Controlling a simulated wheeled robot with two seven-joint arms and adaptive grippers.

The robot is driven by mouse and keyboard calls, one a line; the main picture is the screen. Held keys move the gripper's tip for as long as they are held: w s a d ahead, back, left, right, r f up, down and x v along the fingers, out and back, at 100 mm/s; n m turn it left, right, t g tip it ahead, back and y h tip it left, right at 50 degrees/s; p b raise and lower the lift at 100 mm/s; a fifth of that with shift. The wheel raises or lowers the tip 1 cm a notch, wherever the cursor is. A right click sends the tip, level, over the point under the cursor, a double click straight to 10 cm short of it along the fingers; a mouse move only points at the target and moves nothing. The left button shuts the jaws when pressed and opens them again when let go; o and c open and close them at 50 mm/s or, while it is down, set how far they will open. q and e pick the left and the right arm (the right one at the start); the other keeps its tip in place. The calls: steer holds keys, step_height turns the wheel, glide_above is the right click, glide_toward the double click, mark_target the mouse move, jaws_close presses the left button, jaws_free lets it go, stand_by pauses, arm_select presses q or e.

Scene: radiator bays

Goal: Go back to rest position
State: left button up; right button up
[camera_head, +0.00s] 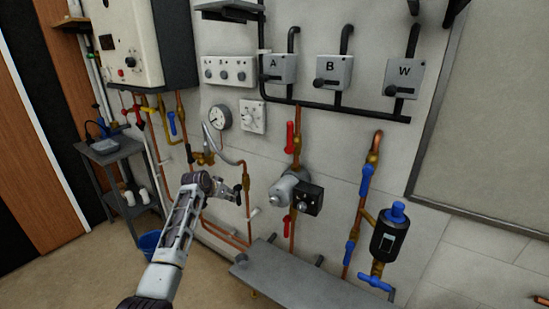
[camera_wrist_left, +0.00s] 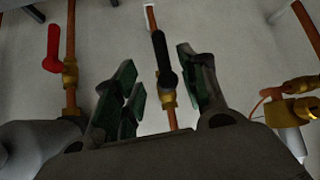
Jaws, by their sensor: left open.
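My left gripper (camera_head: 236,190) is in front of the wall pipes, left of the grey pump (camera_head: 290,188). In the left wrist view my left gripper (camera_wrist_left: 160,82) is open, with its dark green finger pads spread apart. A valve with a black lever (camera_wrist_left: 163,60) on a copper pipe shows between the pads. Nothing is clamped; I cannot tell how far the lever is from the pads. My right gripper is not in view.
A red-handled valve (camera_wrist_left: 54,48) shows left of the fingers. A grey bench (camera_head: 290,275) runs below the pipes. A black canister with a blue cap (camera_head: 388,238) hangs right. A dark side table (camera_head: 112,150) and blue bucket (camera_head: 150,243) stand left.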

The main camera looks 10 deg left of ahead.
arm_select(q)
steer(key=s+d+f+g+y, duration=0.1)
steer(key=s+d+f, duration=0.2)
steer(key=s+f, duration=0.5)
steer(key=s+d+f+g, duration=0.2)
steer(key=s+d+f, duration=0.25)
steer(key=s, duration=0.85)
steer(key=s+d+r+g, duration=0.1)
steer(key=s+d, duration=0.1)
steer(key=s, duration=1.2)
steer(key=s+d+g, duration=0.1)
steer(key=s+d, duration=0.2)
steer(key=s, duration=1)
step_height(320, 180, down, 33)
steer(key=s+a+g, duration=0.1)
steer(key=s, duration=0.1)
steer(key=s+a+f, duration=0.3)
steer(key=s+f, duration=0.7)
steer(key=s, duration=0.1)
steer(key=s+a+f+g+y, duration=0.1)
steer(key=s+a+f, duration=0.2)
steer(key=s+f, duration=0.6)
steer(key=shift+s+f+g, duration=0.3)
steer(key=shift+s+f, duration=0.05)
steer(key=shift+s, duration=0.65)
